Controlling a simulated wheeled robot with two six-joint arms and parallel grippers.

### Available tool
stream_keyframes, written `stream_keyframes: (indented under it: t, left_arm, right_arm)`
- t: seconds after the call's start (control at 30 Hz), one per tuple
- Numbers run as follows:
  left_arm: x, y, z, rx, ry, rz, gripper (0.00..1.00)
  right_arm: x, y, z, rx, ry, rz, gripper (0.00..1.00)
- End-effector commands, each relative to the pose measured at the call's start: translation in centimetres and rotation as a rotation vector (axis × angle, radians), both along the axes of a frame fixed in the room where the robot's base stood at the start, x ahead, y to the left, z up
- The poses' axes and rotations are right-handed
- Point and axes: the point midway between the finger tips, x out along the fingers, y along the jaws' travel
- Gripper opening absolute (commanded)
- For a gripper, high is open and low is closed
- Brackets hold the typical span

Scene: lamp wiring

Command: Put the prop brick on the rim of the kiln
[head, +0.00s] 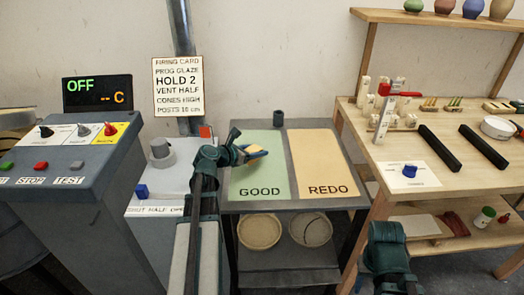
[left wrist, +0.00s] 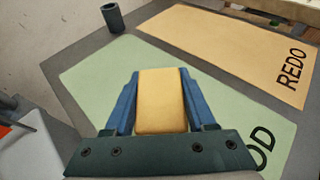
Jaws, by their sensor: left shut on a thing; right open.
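The prop brick looks like a yellow-tan block (left wrist: 160,100). My left gripper (head: 255,152) is shut on it, with a blue finger on each side in the left wrist view. The gripper holds the brick over the green GOOD mat (head: 260,182); the gap below is hard to judge. My right gripper (head: 386,235) is open at the bottom right of the head view, in front of the wooden bench, and its fingertips are hard to see. At the left edge, a tan curved rim (head: 16,118) shows partly behind the control panel; it may be the kiln.
The grey control panel (head: 75,150) and a grey box with a round knob (head: 162,155) stand left of the mat table. The orange REDO mat (head: 312,160) is bare. A dark cup (head: 278,118) stands at the table's back. The wooden bench (head: 450,165) carries tools and parts.

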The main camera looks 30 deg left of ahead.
Motion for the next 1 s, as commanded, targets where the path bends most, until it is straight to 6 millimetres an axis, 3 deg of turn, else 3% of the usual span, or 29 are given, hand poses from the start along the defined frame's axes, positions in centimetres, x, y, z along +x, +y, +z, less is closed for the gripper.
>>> stream_keyframes:
  t: [0.03, 0.1, 0.3, 0.67, 1.0]
  left_arm:
    - [1.8, 0.5, -0.2, -0.001, 0.000, -0.003, 0.00]
    - [3.4, 0.9, -0.4, -0.001, 0.000, -0.003, 0.00]
    - [6.5, 1.5, -0.7, -0.001, -0.001, -0.002, 0.00]
    - [7.2, 1.6, -1.0, -0.001, 0.000, -0.001, 0.00]
    - [7.2, 1.6, -4.5, 0.000, 0.000, -0.001, 0.00]
  right_arm:
    - [0.0, 0.0, -0.3, 0.000, 0.000, 0.000, 0.50]
    - [0.0, 0.0, -0.4, 0.000, 0.000, 0.000, 0.50]
    - [0.0, 0.0, -0.7, 0.000, 0.000, 0.000, 0.50]
    - [0.0, 0.0, -1.0, 0.000, 0.000, 0.000, 0.50]
    - [0.0, 0.0, -4.5, 0.000, 0.000, 0.000, 0.50]
